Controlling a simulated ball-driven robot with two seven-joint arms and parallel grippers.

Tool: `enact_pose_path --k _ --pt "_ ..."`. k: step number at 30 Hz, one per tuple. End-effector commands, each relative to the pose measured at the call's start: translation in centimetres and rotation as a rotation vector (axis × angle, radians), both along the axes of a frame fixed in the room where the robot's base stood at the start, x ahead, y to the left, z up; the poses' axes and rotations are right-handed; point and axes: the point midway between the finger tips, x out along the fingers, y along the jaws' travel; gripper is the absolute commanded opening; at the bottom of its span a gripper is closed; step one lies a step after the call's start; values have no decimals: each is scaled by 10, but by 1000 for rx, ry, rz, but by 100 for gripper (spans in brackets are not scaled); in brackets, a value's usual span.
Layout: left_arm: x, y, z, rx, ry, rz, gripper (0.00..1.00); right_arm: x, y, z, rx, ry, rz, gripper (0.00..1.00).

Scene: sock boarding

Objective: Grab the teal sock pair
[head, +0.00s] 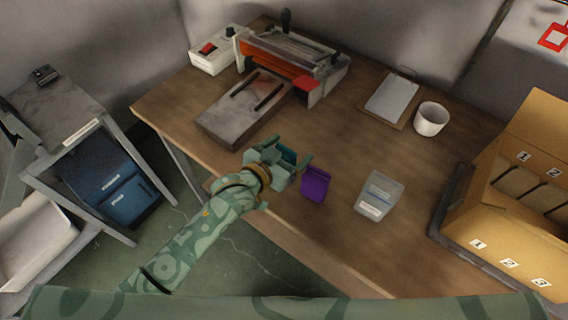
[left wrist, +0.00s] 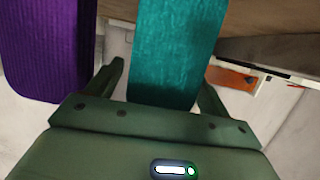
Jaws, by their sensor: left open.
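The teal sock pair (head: 288,154) lies on the table near its front edge, partly hidden by my left gripper (head: 290,163). In the left wrist view, the ribbed teal sock pair (left wrist: 178,45) runs between the two spread fingers of my left gripper (left wrist: 162,80). The fingers stand on either side of it, with a gap visible on the right. A purple sock pair (head: 316,184) lies just right of the gripper, and it also shows at the left of the left wrist view (left wrist: 45,50). My right gripper is not in view.
A grey metal plate (head: 232,120) and a press with an orange front (head: 280,62) stand behind the gripper. A grey labelled packet (head: 379,195) lies to the right. A white cup (head: 431,119), a clipboard (head: 391,100) and a numbered cardboard box (head: 500,245) are farther right.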

Motion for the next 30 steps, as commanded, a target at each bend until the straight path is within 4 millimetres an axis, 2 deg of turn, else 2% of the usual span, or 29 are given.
enact_pose_path --k 5,6,11,12,23,29,30 --pt "1 0 1 1 -1 0 80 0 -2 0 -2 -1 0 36" --pt "1 0 1 1 -1 0 78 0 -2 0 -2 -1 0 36" --pt "0 0 0 1 -1 0 33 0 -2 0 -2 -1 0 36" --pt "0 0 0 1 -1 0 31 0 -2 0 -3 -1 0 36" --pt "0 0 6 2 -1 -1 31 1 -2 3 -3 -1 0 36" --pt "1 0 37 -1 -4 -1 31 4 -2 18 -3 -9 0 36" --pt "-6 0 44 0 -3 -2 31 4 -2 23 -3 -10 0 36"
